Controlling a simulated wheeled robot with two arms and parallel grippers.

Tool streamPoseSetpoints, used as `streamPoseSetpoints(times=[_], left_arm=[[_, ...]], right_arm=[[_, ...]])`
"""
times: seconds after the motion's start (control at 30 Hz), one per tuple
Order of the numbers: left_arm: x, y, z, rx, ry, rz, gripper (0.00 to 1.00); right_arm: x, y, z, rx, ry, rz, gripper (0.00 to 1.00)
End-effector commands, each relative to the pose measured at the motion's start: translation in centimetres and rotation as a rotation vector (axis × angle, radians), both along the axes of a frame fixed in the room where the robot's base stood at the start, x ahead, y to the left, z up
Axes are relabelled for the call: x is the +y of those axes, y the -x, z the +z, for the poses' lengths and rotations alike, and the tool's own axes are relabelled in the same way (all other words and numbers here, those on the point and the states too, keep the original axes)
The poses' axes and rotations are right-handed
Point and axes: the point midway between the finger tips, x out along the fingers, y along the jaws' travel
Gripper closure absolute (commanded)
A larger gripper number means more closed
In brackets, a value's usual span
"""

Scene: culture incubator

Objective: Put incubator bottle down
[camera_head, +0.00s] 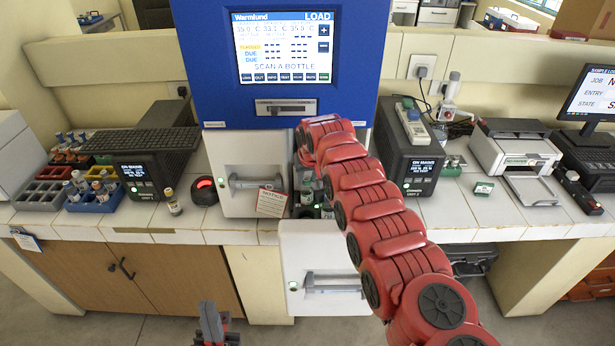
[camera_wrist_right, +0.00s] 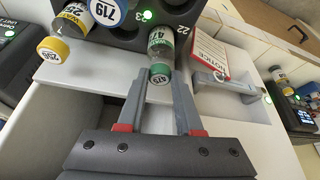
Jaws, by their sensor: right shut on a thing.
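A small bottle with a green-and-white label and green cap (camera_wrist_right: 161,50) is between the fingers of my right gripper (camera_wrist_right: 161,88) in the right wrist view. The gripper is shut on it. The bottle's far end is at the dark numbered rack (camera_wrist_right: 125,35); I cannot tell whether it rests in a cell. A green light glows beside it. In the head view my red right arm reaches to the blue incubator (camera_head: 283,110), hiding most of this spot. My left gripper (camera_head: 213,325) is low at the bottom edge, away from the counter; its jaw opening is unclear.
Yellow-capped (camera_wrist_right: 54,50) and blue-capped (camera_wrist_right: 108,12) bottles stand close by in the rack. A red-edged notice card (camera_head: 271,203) hangs beside it. A white drawer front (camera_head: 325,305) sits lower. Bottle trays (camera_head: 93,199) and a lone bottle (camera_head: 172,202) are left on the counter.

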Motion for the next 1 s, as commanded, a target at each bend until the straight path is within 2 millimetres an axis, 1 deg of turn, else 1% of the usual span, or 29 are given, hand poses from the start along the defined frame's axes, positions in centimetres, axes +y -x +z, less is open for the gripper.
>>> streamPoseSetpoints(times=[0.03, 0.17, 0.2, 0.43, 0.53, 0.63, 0.77, 0.93, 0.97, 1.0], left_arm=[[0.0, 0.0, -0.2, 0.000, 0.000, 0.000, 1.00], [0.0, 0.0, -0.1, 0.000, 0.000, 0.000, 1.00], [0.0, 0.0, -0.1, 0.000, 0.000, 0.000, 1.00], [0.0, 0.0, -0.1, 0.000, 0.000, 0.000, 1.00], [0.0, 0.0, 0.4, 0.000, 0.000, 0.000, 1.00], [0.0, 0.0, 0.0, 0.000, 0.000, 0.000, 1.00], [0.0, 0.0, -0.3, 0.000, 0.000, 0.000, 1.00], [0.0, 0.0, -0.7, 0.000, 0.000, 0.000, 1.00], [0.0, 0.0, -1.1, 0.000, 0.000, 0.000, 1.00], [0.0, 0.0, -1.8, 0.000, 0.000, 0.000, 1.00]], right_arm=[[0.0, 0.0, -0.1, -0.001, 0.000, 0.000, 0.62], [0.0, 0.0, 0.0, -0.001, 0.001, 0.000, 0.39], [0.0, 0.0, 0.0, -0.001, 0.001, 0.000, 0.36], [0.0, 0.0, 0.0, -0.001, 0.000, 0.000, 0.36], [0.0, 0.0, 0.4, -0.001, 0.000, 0.000, 0.36], [-0.1, 0.0, 0.5, -0.002, -0.002, -0.001, 0.36], [-0.2, 0.1, 1.3, -0.004, -0.004, -0.002, 0.36], [-0.5, 0.8, 2.4, -0.006, 0.000, -0.003, 0.36], [-0.5, 0.9, 2.6, -0.007, 0.000, -0.002, 0.36], [-0.6, 1.1, 3.2, -0.009, -0.001, -0.004, 0.36]])
